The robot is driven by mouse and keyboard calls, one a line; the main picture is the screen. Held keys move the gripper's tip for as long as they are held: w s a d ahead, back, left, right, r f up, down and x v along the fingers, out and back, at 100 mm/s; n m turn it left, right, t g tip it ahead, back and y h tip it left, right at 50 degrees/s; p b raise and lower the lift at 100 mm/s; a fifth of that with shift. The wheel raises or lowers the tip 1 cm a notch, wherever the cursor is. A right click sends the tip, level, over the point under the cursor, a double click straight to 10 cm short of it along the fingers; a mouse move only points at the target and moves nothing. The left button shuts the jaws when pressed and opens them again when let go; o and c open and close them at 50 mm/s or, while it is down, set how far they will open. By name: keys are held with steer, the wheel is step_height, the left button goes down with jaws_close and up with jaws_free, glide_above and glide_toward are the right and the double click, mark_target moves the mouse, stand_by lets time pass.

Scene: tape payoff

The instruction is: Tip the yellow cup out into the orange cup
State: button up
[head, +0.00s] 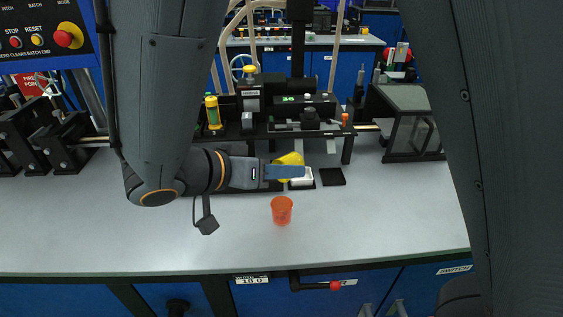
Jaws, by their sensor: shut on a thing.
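The orange cup (282,211) stands upright on the bench in front of the gripper, lower and nearer in the picture. The two cups are apart. I cannot see what is inside either cup.
A white tray (303,178) and a black square pad (332,177) lie behind the gripper. A black machine (300,120) stands at the back of the bench. The grey bench top (380,220) is clear around the orange cup.

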steer(key=s+d+f+m+g+y+p, duration=0.3)
steer(key=s+d+m+g+y, duration=0.1)
steer(key=s+m+g+y, duration=0.35)
steer(key=w+r+m+y+p, duration=0.1)
steer(key=w+r+m+y, duration=0.1)
steer(key=w+m, duration=0.1)
steer(key=w+r+m+t+y+p, duration=0.1)
steer(key=w+r+m+y, duration=0.1)
steer(key=w+r+m, duration=0.1)
steer(key=w+r+m+t+y, duration=0.1)
steer(key=w+r+m+y, duration=0.2)
steer(key=w, duration=0.2)
steer(key=shift+a+r+p, duration=0.1)
steer(key=shift+a+p, duration=0.15)
steer(key=shift+p, duration=0.15)
steer(key=shift+s, duration=0.1)
